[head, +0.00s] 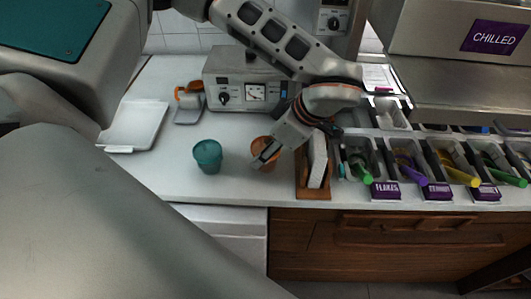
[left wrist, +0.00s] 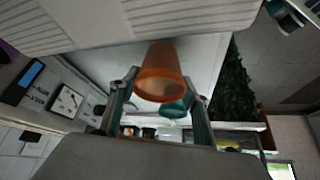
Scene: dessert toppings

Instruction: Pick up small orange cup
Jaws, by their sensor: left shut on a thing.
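The small orange cup (head: 260,144) is at the middle of the white counter in the head view, right of a teal cup (head: 208,156). My left gripper (head: 267,157) comes down on it from the upper right and is shut on it, partly hiding it. I cannot tell whether the orange cup is lifted off the counter. My right gripper is not in view.
A wooden holder (head: 314,193) stands close to the right of the orange cup. Topping bins with coloured-handled tools (head: 408,165) lie further right. A grey appliance (head: 244,87) is behind, with an orange item (head: 188,98) beside it. A white tray (head: 137,124) lies left.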

